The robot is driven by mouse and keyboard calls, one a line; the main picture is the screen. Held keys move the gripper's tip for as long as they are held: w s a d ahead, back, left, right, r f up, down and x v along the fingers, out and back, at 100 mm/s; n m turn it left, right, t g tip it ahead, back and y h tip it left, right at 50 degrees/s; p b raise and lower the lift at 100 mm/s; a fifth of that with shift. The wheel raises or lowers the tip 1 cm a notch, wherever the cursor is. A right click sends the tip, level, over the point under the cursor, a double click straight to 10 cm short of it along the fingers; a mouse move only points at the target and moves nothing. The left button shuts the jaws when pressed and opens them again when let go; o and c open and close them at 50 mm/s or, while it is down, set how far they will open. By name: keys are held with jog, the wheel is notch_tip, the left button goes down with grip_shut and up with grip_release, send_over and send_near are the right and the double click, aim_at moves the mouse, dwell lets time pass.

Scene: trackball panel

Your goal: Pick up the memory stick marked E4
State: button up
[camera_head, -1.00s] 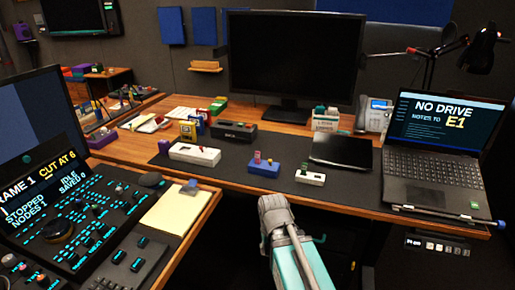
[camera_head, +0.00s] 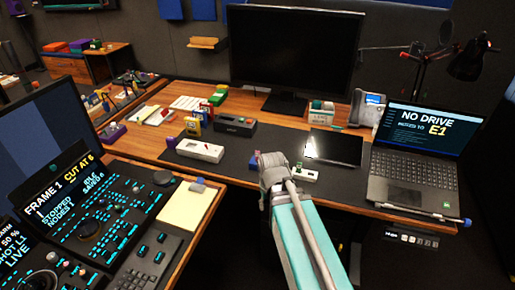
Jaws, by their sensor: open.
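Several small coloured sticks stand in holders on the dark desk mat, and their marks are too small to read, so I cannot tell which is E4. A green stick (camera_head: 299,165) stands in a small white holder (camera_head: 308,175). A reddish stick (camera_head: 257,154) shows just beside my arm's grey joint. A longer white holder (camera_head: 200,150) with a pinkish stick is to the left. My teal arm reaches in from the bottom, but no gripper fingers show.
A black box (camera_head: 234,126) and upright coloured cases (camera_head: 193,126) stand behind the white holder. A dark tablet (camera_head: 334,147) lies right of centre. The laptop (camera_head: 418,160) reads "NO DRIVE" and "E1". A control console (camera_head: 90,220) and notepad (camera_head: 188,207) are at left.

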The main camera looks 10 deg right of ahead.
jog(key=w+r+n+p, duration=0.1)
jog(key=w+r+p, duration=0.2)
jog(key=r+p, duration=0.65)
notch_tip(320, 180, up, 6)
jog(key=n+p, duration=0.5)
jog(key=n, duration=0.6)
send_over(257, 151)
jog(key=shift+d, duration=0.2)
jog(key=shift+f+b, duration=0.1)
jog(key=shift+b, duration=0.2)
notch_tip(257, 151, down, 8)
jog(key=b, duration=0.8)
jog(key=shift+f, duration=0.25)
jog(key=shift+f+b, duration=0.1)
jog(key=shift+b, duration=0.2)
jog(key=shift+a+f+b, duration=0.1)
jog(key=shift+f+b, duration=2.4)
jog(key=shift+b, duration=0.05)
